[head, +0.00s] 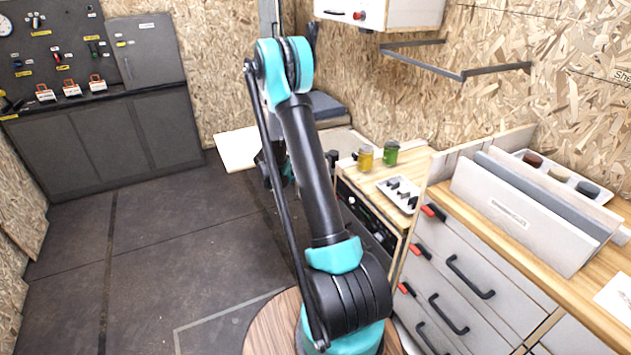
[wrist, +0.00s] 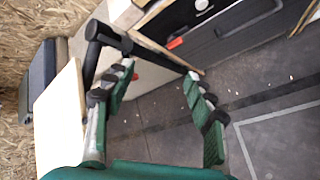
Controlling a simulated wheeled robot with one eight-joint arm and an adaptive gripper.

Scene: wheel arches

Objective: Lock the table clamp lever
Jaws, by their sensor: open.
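The black clamp lever (wrist: 108,36) shows at the upper left of the wrist view, with a thick rounded end and a bar slanting down to the right. A black stem drops from it behind the left finger. My gripper (wrist: 161,72) is open and nothing is held between its green and grey fingers. The left fingertip is close to the lever's bar; I cannot tell whether they touch. The pale table board (wrist: 62,112) lies left of the fingers. In the head view the board (head: 234,150) shows left of my arm, which hides most of my gripper and the clamp.
A counter with yellow (head: 366,158) and green jars (head: 390,152) and a white tray (head: 400,194) stands right of my arm. Drawers with black handles (head: 470,277) are nearer right. A grey cushion (head: 325,105) lies behind. The floor (head: 150,240) at left is clear.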

